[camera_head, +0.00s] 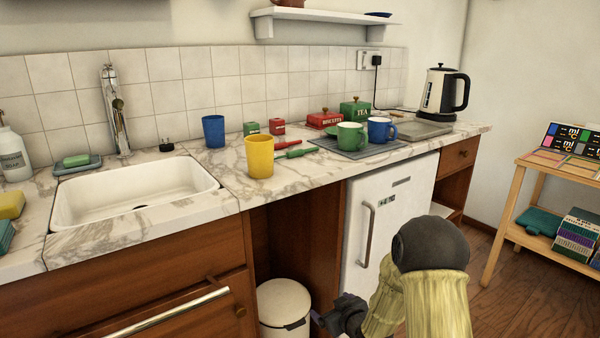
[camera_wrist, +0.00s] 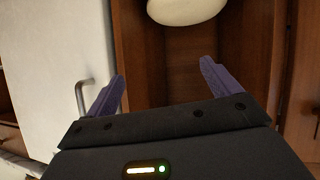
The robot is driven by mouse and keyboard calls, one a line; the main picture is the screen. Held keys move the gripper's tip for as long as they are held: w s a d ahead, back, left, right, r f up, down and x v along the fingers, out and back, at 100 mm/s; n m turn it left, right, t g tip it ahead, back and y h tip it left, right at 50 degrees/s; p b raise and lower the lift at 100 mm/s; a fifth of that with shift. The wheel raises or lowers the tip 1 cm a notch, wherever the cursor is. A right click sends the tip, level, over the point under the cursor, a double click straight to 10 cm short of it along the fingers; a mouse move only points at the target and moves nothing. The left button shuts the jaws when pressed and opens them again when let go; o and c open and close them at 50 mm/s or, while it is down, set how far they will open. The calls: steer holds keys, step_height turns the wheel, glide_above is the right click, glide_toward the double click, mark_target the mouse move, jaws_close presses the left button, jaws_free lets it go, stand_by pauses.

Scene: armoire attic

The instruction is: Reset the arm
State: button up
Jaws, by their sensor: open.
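My arm reaches in at the bottom right of the head view, with pale yellow links and a dark round joint. My gripper (camera_head: 318,318) is low in front of the cabinets, beside the white bin (camera_head: 284,306). In the wrist view my gripper (camera_wrist: 162,85) shows two purple fingers spread well apart with nothing between them. The bin's round white lid (camera_wrist: 186,10) is at the top of that view, beyond the fingertips. The white fridge door (camera_head: 386,230) stands close to my arm, and its metal handle (camera_wrist: 84,95) is left of the fingers in the wrist view.
The marble counter (camera_head: 215,222) holds a sink (camera_head: 130,195), a yellow cup (camera_head: 260,157), a blue cup (camera_head: 213,131), a tray with green and blue mugs, and a kettle (camera_head: 444,92). A wooden shelf unit (camera_head: 505,220) stands at right. Wooden floor shows between it and the cabinets.

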steer(key=s+d+r+m+g+h+p, duration=0.25)
steer(key=s+r+g+p, duration=0.2)
steer(key=s+r, duration=0.75)
steer(key=s+d+r+m+g+h+p, duration=0.2)
steer(key=s+d+r+m+g+p, duration=0.35)
steer(key=s, duration=1.05)
step_height(320, 180, up, 39)
steer(key=a+n+t+p, duration=0.1)
steer(key=p, duration=3.5)
steer(key=shift+w+a+n+p, duration=0.35)
steer(key=shift+n, duration=0.05)
steer(key=shift+f, duration=0.1)
